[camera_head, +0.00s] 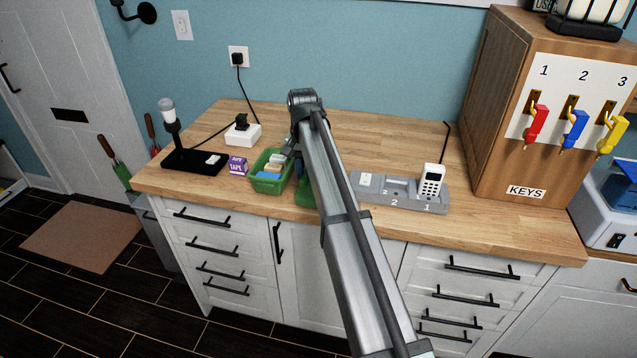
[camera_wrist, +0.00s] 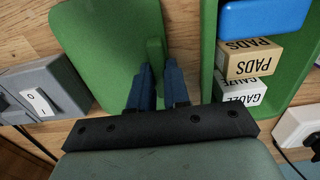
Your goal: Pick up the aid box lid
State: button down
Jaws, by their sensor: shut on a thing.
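The aid box lid is a flat green plate with a small raised grip. It fills the upper left of the wrist view (camera_wrist: 95,35), and a sliver shows beside my arm in the head view (camera_head: 302,196). My gripper (camera_wrist: 158,76) is shut on the lid's raised grip, with one dark blue finger on each side. I cannot tell whether the lid touches the counter. The green aid box (camera_head: 264,186) stands open just left of the lid in the head view. It holds a blue item (camera_wrist: 262,18), a PADS box (camera_wrist: 250,60) and a GAUZE box (camera_wrist: 240,92).
On the wooden counter (camera_head: 390,150), a purple tape box (camera_head: 238,165), a black lamp stand (camera_head: 190,160) and a white power block (camera_head: 243,135) stand left of the aid box. A grey numbered dock (camera_head: 405,198) with a handset (camera_head: 432,180) is to the right. The counter behind is clear.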

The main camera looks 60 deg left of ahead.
notch_tip(320, 180, up, 16)
jog(key=s+a+f+m, duration=0.1)
jog(key=m, duration=1.1)
jog(key=s+a+f+m, duration=0.1)
jog(key=m, duration=1.1)
jog(key=s+a+f+m, duration=0.1)
jog(key=m, duration=1.1)
